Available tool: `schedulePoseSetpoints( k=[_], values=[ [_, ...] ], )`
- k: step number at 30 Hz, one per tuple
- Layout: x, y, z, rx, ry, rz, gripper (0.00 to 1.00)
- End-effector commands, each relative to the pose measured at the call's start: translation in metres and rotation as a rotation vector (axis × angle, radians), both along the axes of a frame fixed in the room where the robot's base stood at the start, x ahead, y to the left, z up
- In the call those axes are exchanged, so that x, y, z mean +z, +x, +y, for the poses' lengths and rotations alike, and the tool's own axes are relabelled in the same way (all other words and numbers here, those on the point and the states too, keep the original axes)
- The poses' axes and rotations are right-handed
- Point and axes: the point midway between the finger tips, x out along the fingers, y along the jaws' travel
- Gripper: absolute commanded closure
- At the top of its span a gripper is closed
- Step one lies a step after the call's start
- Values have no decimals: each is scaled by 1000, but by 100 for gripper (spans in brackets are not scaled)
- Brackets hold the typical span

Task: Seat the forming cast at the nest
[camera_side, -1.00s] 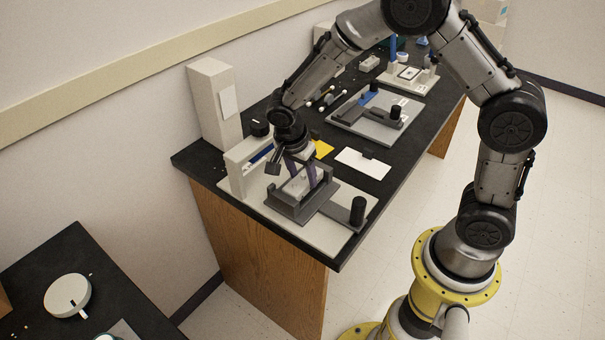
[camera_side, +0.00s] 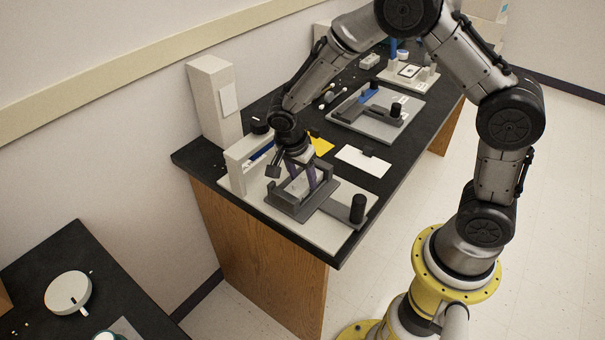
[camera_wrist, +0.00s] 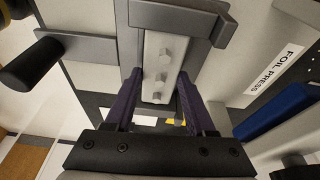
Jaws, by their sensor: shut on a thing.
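The forming cast (camera_wrist: 158,68) is a pale block with several tooth-like stubs on top. In the wrist view it lies between the purple fingers of my gripper (camera_wrist: 158,98), which is shut on it. The nest (camera_wrist: 178,18) is a dark grey frame around the far part of the cast. In the side view my gripper (camera_side: 303,180) points down into the dark grey nest (camera_side: 300,206), and the cast (camera_side: 298,186) shows as a pale patch between its walls. I cannot tell whether the cast touches the nest floor.
The nest stands on a pale base plate (camera_side: 335,235) near the bench's front corner. A black knob (camera_side: 358,208) on an arm is at its right. A pale block labelled FOIL PRESS (camera_wrist: 275,68) stands beside it. A white card (camera_side: 363,161) and another grey fixture (camera_side: 370,122) lie farther back.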

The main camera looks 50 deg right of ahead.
Motion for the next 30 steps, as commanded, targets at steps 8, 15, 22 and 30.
schedulePoseSetpoints(
  k=[8, 15, 22, 30],
  values=[
    [-4, 0, 0, 1, 0, -2, 32],
    [-4, 0, 0, 0, 0, -1, 10],
    [-2, 0, 1, 0, 0, 0, 10],
    [36, 1, 12, 2, 0, -7, 10]
  ],
)
